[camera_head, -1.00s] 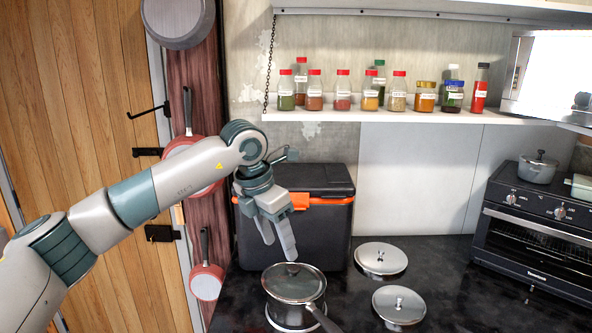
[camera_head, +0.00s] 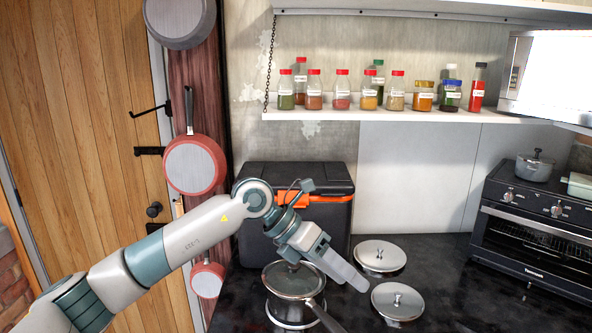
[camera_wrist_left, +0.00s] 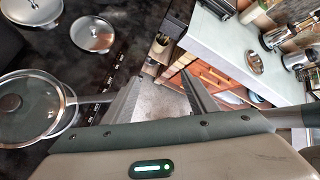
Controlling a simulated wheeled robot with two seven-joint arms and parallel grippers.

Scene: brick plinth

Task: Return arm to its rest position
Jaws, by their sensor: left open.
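My left arm comes in from the left in the head view. Its gripper (camera_head: 352,277) is above the dark counter, over and to the right of a lidded pot (camera_head: 293,284), and holds nothing. In the left wrist view the two fingers (camera_wrist_left: 160,92) are spread apart with nothing between them. The pot also shows at the left of the wrist view (camera_wrist_left: 28,112), with its handle reaching toward the fingers. My right gripper is in neither view.
Two loose lids (camera_head: 380,256) (camera_head: 398,302) lie on the counter beside the gripper. A black box with orange trim (camera_head: 330,198) stands behind it. A toaster oven (camera_head: 535,235) is at the right. A shelf (camera_head: 400,116) of spice jars hangs above. Red pans (camera_head: 195,165) hang at the left.

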